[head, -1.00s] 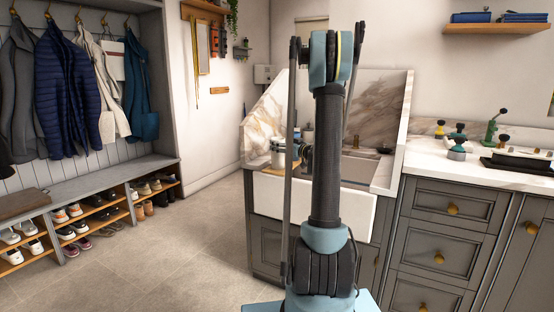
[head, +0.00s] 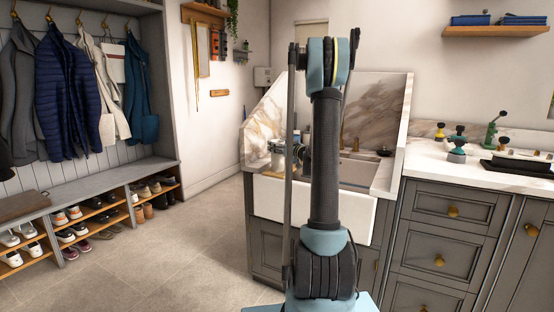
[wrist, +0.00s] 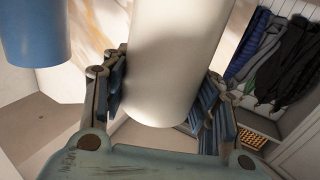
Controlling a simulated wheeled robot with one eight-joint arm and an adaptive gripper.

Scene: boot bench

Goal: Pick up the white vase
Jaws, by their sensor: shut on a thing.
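The white vase (wrist: 172,55) fills the upper middle of the wrist view as a smooth, pale cylinder with a rounded lower end. My gripper (wrist: 165,100) has its blue-grey padded fingers on both sides of the vase and is shut on it. The vase's upper part runs out of the wrist view. In the head view my gripper (head: 299,151) is small and partly hidden behind my arm, over the left end of the sink counter. The vase is hard to make out there.
A blue cylindrical thing (wrist: 35,32) is at the upper left of the wrist view, apart from the vase. The sink (head: 357,172) has a marble splashback (head: 380,105) behind it. A wooden shelf (head: 495,31) hangs at right. Open floor (head: 190,240) lies left of the cabinets.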

